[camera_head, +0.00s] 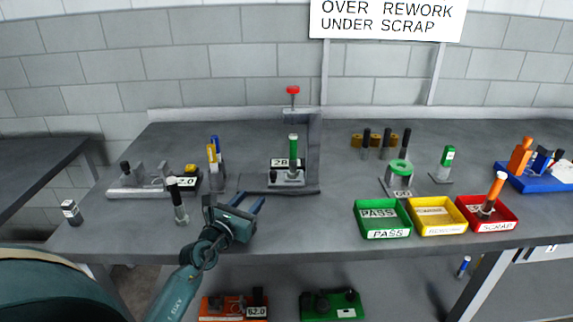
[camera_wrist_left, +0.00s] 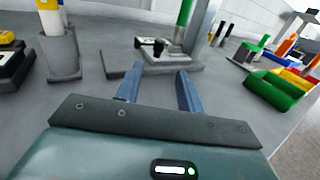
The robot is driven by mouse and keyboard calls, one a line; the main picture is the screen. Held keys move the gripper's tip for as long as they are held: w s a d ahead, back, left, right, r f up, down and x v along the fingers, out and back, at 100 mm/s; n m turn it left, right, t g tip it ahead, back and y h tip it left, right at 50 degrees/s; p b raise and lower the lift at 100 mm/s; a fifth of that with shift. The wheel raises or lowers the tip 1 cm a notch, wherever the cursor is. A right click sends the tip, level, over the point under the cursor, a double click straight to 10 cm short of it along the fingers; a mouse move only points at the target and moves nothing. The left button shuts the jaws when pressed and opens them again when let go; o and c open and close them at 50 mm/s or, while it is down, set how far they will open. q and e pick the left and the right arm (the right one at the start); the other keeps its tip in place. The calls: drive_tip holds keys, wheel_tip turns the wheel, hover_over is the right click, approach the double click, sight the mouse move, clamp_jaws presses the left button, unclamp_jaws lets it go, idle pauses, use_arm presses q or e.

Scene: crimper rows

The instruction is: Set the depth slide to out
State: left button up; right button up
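The press fixture (camera_head: 315,150), with a red knob on top and a plate reading about "2B", stands at the middle of the bench. A green-handled tool (camera_head: 293,148) stands upright in it. A small dark knob (camera_head: 291,174) on its light base looks like the depth slide; I cannot tell its setting. In the left wrist view the small dark knob (camera_wrist_left: 159,46) is ahead, beyond the fingertips. My left gripper (camera_head: 254,198) is open and empty in front of the fixture, apart from it. Its spread blue fingers also show in the left wrist view (camera_wrist_left: 157,88). My right gripper is not in view.
A holder with yellow and blue tools (camera_head: 216,172) and a dark-handled upright tool (camera_head: 177,200) stand left of my gripper. Green (camera_head: 384,233), yellow (camera_head: 437,230) and red (camera_head: 506,225) trays line the front right. The bench between gripper and trays is clear.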

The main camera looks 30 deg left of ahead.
sight(272, 175)
use_arm(q)
drive_tip(key=shift+w+a+r, duration=0.1)
drive_tip(key=shift+w+a, duration=0.05)
drive_tip(key=shift+w, duration=0.8)
drive_tip(key=w, duration=0.4)
drive_tip(key=w+b, duration=0.1)
drive_tip(key=w, duration=0.2)
drive_tip(key=w+a+b, duration=0.1)
drive_tip(key=w, duration=0.3)
drive_tip(key=shift+w, duration=0.3)
drive_tip(key=shift+c, duration=0.2)
clamp_jaws()
